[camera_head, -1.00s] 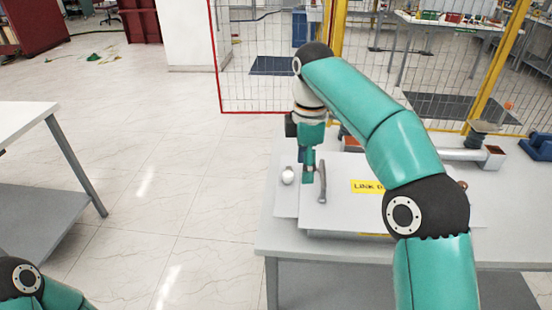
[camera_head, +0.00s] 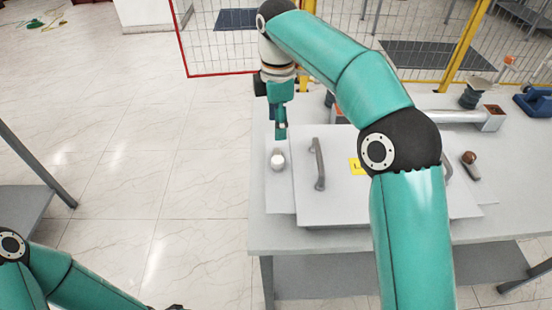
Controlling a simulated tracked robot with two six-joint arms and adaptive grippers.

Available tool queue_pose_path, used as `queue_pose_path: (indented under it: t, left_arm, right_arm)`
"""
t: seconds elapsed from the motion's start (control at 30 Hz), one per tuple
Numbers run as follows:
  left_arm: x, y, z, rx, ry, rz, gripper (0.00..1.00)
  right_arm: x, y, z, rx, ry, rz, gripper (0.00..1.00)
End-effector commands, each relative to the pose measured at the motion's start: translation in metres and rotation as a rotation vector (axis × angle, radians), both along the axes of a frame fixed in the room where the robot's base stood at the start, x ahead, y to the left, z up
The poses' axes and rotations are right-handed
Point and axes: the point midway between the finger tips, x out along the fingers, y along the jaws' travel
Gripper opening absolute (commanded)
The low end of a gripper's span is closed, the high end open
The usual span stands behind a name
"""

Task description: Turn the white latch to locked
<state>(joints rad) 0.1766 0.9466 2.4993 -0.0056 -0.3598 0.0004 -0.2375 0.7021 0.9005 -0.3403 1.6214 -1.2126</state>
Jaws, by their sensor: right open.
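A white round knob (camera_head: 277,161), which looks like the white latch, sits on a light strip at the left edge of the white panel (camera_head: 335,201) on the table. Whether it is locked cannot be told from here. My right gripper (camera_head: 281,132) points down just beyond the knob in the picture, apart from it. It is open, with nothing seen in it, though its fingers look small and narrow from this side.
A grey bar handle (camera_head: 319,165) stands on the panel, right of the knob. A brown-tipped lever (camera_head: 470,164) is at the panel's right side. My right arm hides part of the panel and its yellow label (camera_head: 354,167). A grey table edge (camera_head: 20,165) is at left.

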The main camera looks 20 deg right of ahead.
Motion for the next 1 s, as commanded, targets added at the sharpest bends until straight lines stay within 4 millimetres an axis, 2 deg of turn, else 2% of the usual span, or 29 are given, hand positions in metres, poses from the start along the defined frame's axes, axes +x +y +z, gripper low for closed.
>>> queue_pose_path:
  t: [0.03, 0.2, 0.5, 0.7, 1.0]
  left_arm:
    - [0.000, 0.000, -0.007, 0.000, 0.000, 0.000, 0.40]
    - [0.000, 0.000, -0.011, 0.000, 0.000, 0.000, 0.40]
    - [0.000, 0.000, -0.013, 0.000, -0.001, 0.000, 0.40]
    - [0.000, 0.000, -0.013, 0.000, -0.001, 0.000, 0.40]
    - [0.000, 0.000, -0.013, 0.000, -0.001, 0.000, 0.40]
  right_arm:
    - [-0.001, 0.000, -0.016, 0.000, 0.004, 0.001, 0.61]
    - [0.000, 0.000, -0.052, -0.001, 0.005, 0.001, 0.61]
    - [0.000, 0.001, -0.103, -0.001, 0.003, 0.002, 0.61]
    - [0.001, 0.002, -0.117, 0.001, 0.000, 0.002, 0.61]
    - [0.000, 0.002, -0.119, 0.000, 0.000, 0.003, 0.61]
